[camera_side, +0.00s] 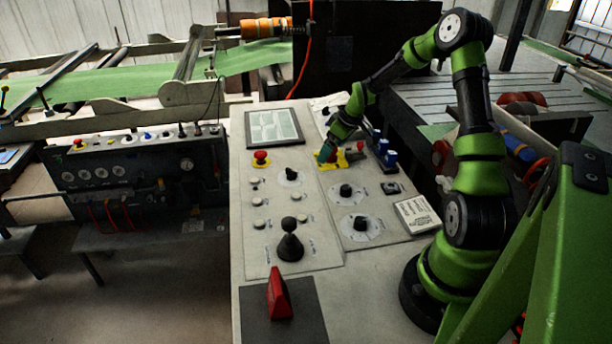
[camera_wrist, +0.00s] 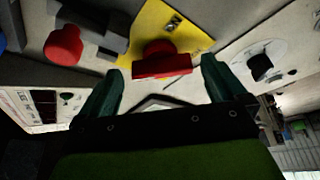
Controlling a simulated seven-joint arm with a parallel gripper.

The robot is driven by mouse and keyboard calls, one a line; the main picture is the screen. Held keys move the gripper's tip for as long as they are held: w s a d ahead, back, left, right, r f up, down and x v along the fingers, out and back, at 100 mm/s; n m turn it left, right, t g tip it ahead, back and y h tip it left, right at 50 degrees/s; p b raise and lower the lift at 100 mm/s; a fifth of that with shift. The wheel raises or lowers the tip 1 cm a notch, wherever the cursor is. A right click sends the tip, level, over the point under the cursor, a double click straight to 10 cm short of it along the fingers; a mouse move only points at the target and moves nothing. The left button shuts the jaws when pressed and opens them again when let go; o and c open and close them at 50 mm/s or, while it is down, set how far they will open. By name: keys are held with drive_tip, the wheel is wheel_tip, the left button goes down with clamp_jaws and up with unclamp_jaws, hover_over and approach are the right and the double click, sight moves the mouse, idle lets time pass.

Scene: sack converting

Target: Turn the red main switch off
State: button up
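The red main switch (camera_wrist: 162,66) shows in the wrist view as a red bar handle on a yellow plate (camera_wrist: 190,22). The handle lies roughly crosswise in the picture. My gripper (camera_wrist: 162,72) is open, with one dark green finger on each side of the handle and a visible gap at both ends. Whether the fingertips reach down to the handle's depth is unclear. In the side view my gripper (camera_side: 326,154) is low over the yellow plate (camera_side: 337,163) on the panel's upper part and hides most of the switch.
A red round button (camera_wrist: 62,45) and grey blocks (camera_wrist: 88,30) lie left of the switch in the wrist view. A black knob on a white dial (camera_wrist: 260,66) lies right.

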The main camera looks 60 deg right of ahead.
drive_tip(key=v, duration=1.7)
drive_tip(key=shift+w, duration=0.1)
drive_tip(key=s+a+r+m+t, duration=0.1)
drive_tip(key=s+a+r, duration=0.1)
drive_tip(key=a, duration=0.8)
drive_tip(key=s+a+r+m+y, duration=0.1)
drive_tip(key=s+a, duration=0.4)
drive_tip(key=a, duration=0.6)
drive_tip(key=s+a+r+m+t+y, duration=0.1)
drive_tip(key=s+a+r+m, duration=0.1)
drive_tip(key=a, duration=0.8)
drive_tip(key=shift+s+a+r+t, duration=0.2)
drive_tip(key=shift+s+r+t, duration=0.1)
drive_tip(key=shift+s+r, duration=0.8)
